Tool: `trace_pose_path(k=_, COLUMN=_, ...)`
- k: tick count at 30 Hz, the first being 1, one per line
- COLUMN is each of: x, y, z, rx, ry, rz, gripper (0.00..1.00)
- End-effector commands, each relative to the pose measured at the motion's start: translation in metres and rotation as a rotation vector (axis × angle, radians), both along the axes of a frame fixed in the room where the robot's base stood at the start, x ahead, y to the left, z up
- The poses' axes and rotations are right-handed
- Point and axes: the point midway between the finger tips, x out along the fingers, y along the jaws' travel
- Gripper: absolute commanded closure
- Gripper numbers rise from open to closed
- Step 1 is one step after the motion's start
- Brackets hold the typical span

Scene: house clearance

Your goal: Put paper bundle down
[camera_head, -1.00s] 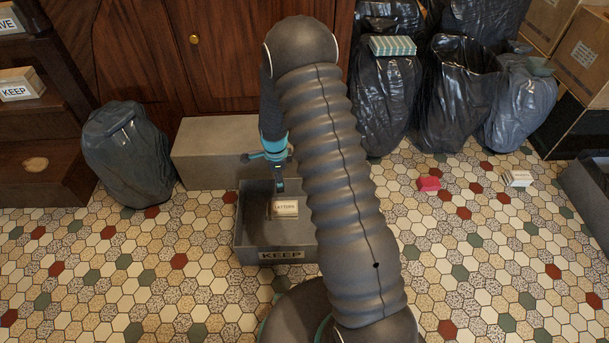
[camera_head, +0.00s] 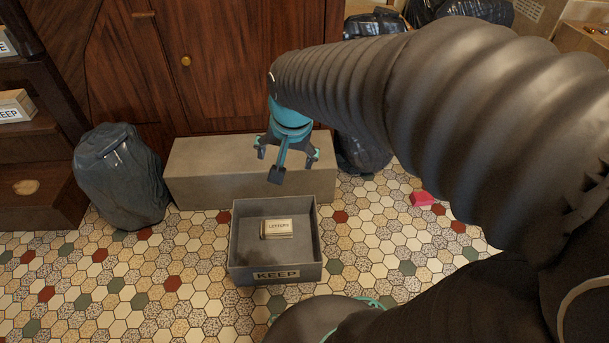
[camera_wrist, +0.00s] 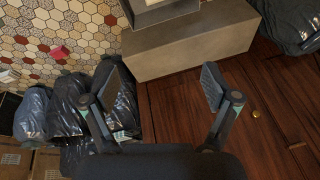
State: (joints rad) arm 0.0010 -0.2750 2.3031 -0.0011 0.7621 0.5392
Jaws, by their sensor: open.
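The paper bundle (camera_head: 277,229), a small pale block labelled "LETTERS", lies on the floor of a grey open box (camera_head: 276,275) marked "KEEP". It lies apart from the box walls in the head view. My gripper (camera_head: 285,172) is open and empty, raised above and behind the box, in front of the wooden doors. In the wrist view my gripper's fingers (camera_wrist: 158,88) are spread wide with nothing between them.
A long grey block (camera_head: 225,170) stands behind the box against the wooden doors (camera_head: 235,65). A full dark bag (camera_head: 120,178) stands at left, and more bags (camera_wrist: 70,105) at right. A red item (camera_head: 423,198) lies on the tiles.

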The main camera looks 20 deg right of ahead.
Motion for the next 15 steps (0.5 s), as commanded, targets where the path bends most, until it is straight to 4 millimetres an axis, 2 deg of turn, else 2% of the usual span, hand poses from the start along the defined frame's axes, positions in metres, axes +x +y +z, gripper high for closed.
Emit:
trace_pose_path(k=3, x=-0.036, y=0.0, z=0.019, rx=-0.05, ry=-0.044, rz=0.128, gripper=0.13)
trace_pose_path(k=9, x=-0.09, y=0.0, z=0.035, rx=-0.141, ry=-0.101, rz=0.335, gripper=0.13)
trace_pose_path(k=15, x=-0.122, y=0.001, z=0.038, rx=-0.205, ry=-0.131, rz=0.462, gripper=0.13)
